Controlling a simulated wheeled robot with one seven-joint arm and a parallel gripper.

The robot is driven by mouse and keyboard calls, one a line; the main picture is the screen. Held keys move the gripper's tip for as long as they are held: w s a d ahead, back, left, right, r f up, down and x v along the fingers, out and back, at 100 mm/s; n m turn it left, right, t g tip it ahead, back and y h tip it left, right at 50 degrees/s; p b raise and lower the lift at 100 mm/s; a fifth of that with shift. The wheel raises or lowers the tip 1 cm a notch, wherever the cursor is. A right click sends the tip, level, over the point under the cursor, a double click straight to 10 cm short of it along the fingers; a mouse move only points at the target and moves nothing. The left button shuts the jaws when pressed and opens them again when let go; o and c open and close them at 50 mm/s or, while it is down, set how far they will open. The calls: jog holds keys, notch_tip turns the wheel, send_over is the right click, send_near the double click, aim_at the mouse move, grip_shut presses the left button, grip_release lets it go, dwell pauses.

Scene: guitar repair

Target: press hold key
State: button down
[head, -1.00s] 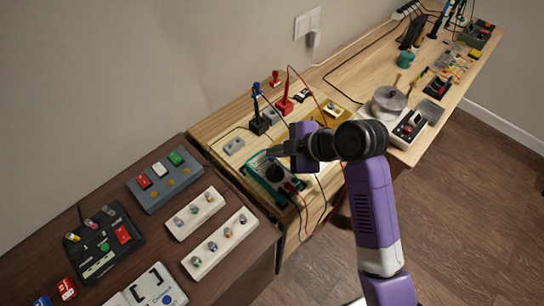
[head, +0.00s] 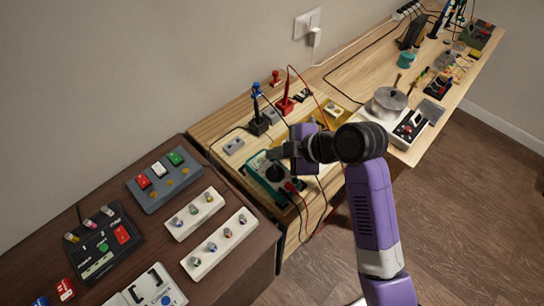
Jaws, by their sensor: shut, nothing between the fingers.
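A teal-framed multimeter (head: 257,170) with a dark face and a round dial lies on the light wooden bench. My gripper (head: 272,154) is shut and empty, with its fingertips over the upper part of the multimeter. I cannot tell whether the tips touch it. The fingers and wrist cover part of the face, and the hold key cannot be made out. A red plug and lead (head: 291,186) show at the multimeter's lower right end.
Black (head: 260,125) and red (head: 285,105) probe stands rise behind the gripper. A grey block (head: 234,146) lies left of the multimeter. A pot (head: 389,102) stands to the right. The dark table at left holds switch boxes (head: 164,184).

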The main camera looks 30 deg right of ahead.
aim_at(276, 161)
jog(key=shift+r+p, duration=0.8)
jog(key=shift+r, duration=0.1)
notch_tip(276, 161, up, 5)
jog(key=p, duration=0.4)
jog(key=shift+p, duration=0.3)
dwell(0.6)
